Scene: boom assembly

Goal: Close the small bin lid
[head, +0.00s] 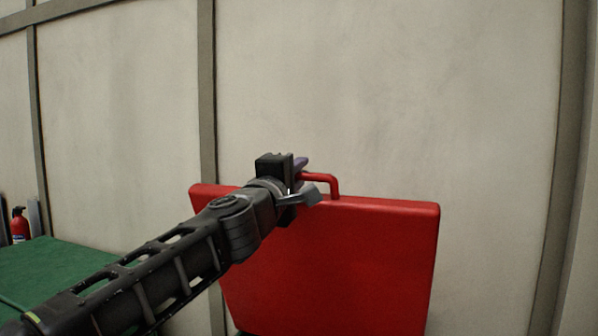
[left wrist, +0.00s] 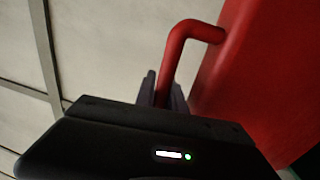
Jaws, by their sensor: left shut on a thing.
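The red bin lid (head: 345,260) stands up steeply in the head view, its broad face toward me, with a red bar handle (head: 334,184) on its top edge. My left gripper (head: 303,174) is at the left part of this handle and is shut on it. In the left wrist view the handle (left wrist: 176,52) runs down between the fingers (left wrist: 162,90), and the red lid (left wrist: 255,90) fills the right side. The bin body is not clearly in view. My right gripper is not in view.
A green surface (head: 60,275) lies at the lower left, with a red fire extinguisher (head: 19,226) beyond it. A pale panelled wall (head: 390,90) stands behind the lid. The space above the lid is clear.

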